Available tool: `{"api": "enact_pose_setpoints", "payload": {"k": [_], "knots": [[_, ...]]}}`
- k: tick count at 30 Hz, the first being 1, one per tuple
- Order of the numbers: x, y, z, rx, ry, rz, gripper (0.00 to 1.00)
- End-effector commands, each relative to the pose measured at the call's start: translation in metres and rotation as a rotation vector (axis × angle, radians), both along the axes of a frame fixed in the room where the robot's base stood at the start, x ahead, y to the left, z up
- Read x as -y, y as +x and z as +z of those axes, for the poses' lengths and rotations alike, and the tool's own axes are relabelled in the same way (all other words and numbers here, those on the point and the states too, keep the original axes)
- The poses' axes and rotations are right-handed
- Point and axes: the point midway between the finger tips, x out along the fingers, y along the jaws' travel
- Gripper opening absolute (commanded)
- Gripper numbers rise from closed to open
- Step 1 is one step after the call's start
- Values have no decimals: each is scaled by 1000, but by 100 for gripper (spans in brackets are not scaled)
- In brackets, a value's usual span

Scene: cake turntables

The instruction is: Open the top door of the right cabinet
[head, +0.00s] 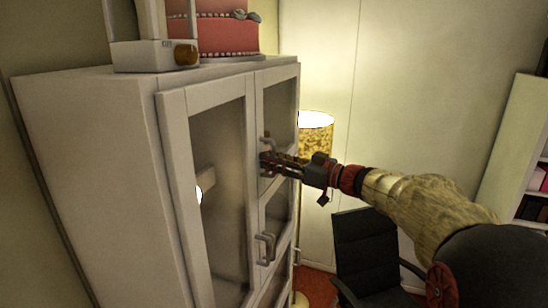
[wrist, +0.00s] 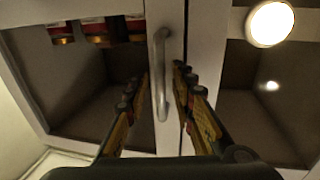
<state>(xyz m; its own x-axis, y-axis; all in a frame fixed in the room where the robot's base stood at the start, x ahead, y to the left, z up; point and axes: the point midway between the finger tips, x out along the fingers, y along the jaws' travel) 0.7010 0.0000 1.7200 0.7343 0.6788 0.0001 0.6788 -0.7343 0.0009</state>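The white cabinet (head: 118,150) has a tall glass door (head: 218,180) on its left and smaller glass doors stacked on its right. The top right door (head: 279,105) looks closed, with a metal bar handle (head: 268,141) near its left edge. My gripper (head: 268,164) is at the lower part of this handle. In the wrist view, the handle (wrist: 161,75) runs between the two separated fingertips of my gripper (wrist: 163,76). Gaps show on both sides of the handle, so the fingers are apart. The fingers partly hide the door frame.
More handles (head: 265,248) sit below my gripper. A pink cake (head: 228,37) and a white device with a brown knob (head: 157,55) stand on top of the cabinet. A lit floor lamp (head: 316,135), a black chair (head: 366,250) and a shelf (head: 515,140) are to the right.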

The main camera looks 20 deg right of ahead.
Motion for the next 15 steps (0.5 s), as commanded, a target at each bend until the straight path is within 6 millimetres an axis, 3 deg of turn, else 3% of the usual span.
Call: {"api": "enact_pose_setpoints", "payload": {"k": [6, 15], "knots": [[0, 0, -1, -1, 1, 0, 25], [0, 0, -1, -1, 1, 0, 8]]}}
